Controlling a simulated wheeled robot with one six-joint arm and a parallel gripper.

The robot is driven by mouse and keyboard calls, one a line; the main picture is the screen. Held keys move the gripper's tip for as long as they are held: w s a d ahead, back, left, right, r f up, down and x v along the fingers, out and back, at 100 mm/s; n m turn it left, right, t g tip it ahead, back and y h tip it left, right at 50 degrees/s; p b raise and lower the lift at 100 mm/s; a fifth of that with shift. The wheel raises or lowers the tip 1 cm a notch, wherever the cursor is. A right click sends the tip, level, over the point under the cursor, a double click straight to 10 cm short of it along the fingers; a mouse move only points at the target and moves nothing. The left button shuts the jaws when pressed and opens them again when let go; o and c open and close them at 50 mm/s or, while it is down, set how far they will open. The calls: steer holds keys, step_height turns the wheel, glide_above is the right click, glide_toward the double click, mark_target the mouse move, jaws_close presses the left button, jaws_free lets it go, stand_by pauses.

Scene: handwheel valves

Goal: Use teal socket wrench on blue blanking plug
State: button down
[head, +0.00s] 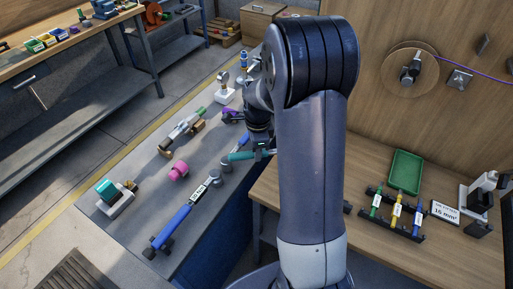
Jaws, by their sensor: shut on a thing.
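My gripper (259,149) is low over the right edge of the grey bench, partly hidden behind my own arm. It is shut on the teal socket wrench (240,156), which lies roughly level and points left. The wrench's left end is close to a grey round fitting (226,165) on the bench; I cannot tell whether they touch. Its right end is hidden by my arm. I cannot make out a blue blanking plug for certain; a small blue-topped upright piece (243,59) stands at the bench's far end.
The grey bench (140,222) also holds a long blue-handled tool (172,221), a pink piece (178,171), a green-handled valve (187,124), a purple piece (232,116) and a teal-topped fitting (107,190). A wooden table (400,258) at right carries a green tray (404,171).

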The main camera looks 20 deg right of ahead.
steer(key=shift+r, duration=0.2)
stand_by(0.5)
steer(key=shift+r+p, duration=0.15)
steer(key=shift+p, duration=0.2)
steer(key=shift+s+r, duration=0.1)
steer(key=shift+r, duration=0.3)
steer(key=shift+r+p, duration=0.1)
steer(key=shift+p, duration=0.25)
step_height(320, 180, up, 5)
steer(key=p, duration=0.3)
steer(key=shift+p, duration=0.3)
